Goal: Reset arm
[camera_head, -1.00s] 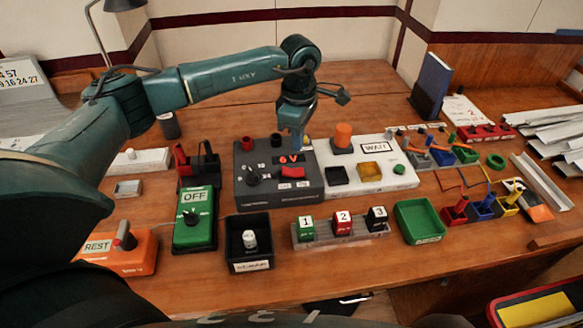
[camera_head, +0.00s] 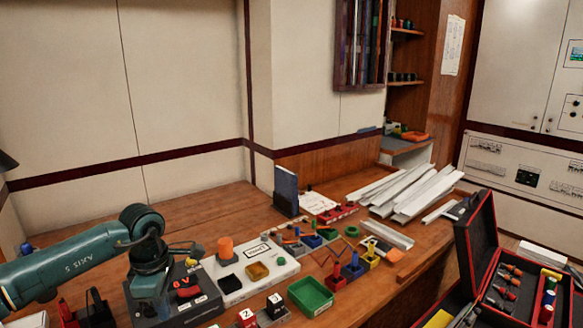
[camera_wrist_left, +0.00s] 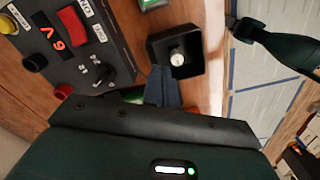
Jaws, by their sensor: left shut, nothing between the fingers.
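My left gripper (camera_head: 148,292) hangs over the dark grey control box (camera_head: 190,305) in the head view, at the lower left. Its forearm comes in from the left edge. In the left wrist view its fingers (camera_wrist_left: 163,85) are together with nothing between them. They appear above the bench between the control box (camera_wrist_left: 70,50) and a small black tray (camera_wrist_left: 153,55) holding a white cylinder (camera_wrist_left: 177,57). My right gripper cannot be made out in either view.
The white board with orange knob (camera_head: 225,248), green tray (camera_head: 311,296) and numbered blocks (camera_head: 247,316) stand right of the gripper. An open red-edged toolbox (camera_head: 490,265) is at the right.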

